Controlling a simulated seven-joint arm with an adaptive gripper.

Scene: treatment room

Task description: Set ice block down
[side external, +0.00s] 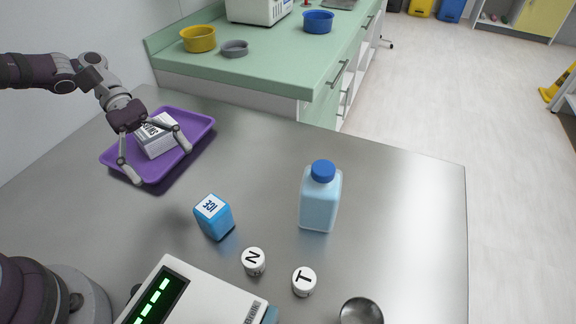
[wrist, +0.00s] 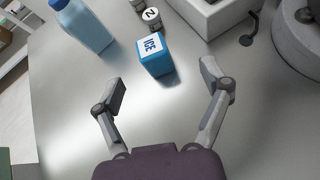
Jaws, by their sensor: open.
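The ice block (side external: 213,218) is a small blue block with a white top lettered ICE. It stands upright on the steel table, and it also shows in the wrist view (wrist: 155,57), beyond my fingertips. My gripper (side external: 162,164) is open and empty, with its fingers spread wide. In the side view it overlaps the purple tray, up and left of the ice block. In the wrist view my gripper (wrist: 163,77) has only bare table between its fingers, and the block is apart from both. The exact height of the fingers is hard to tell.
The purple tray (side external: 203,124) holds a white lettered box (side external: 155,140). A blue-capped bottle (side external: 320,200) stands right of the block. White pots marked N (side external: 254,261) and T (side external: 304,281) and a white device with a green display (side external: 205,291) are nearer.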

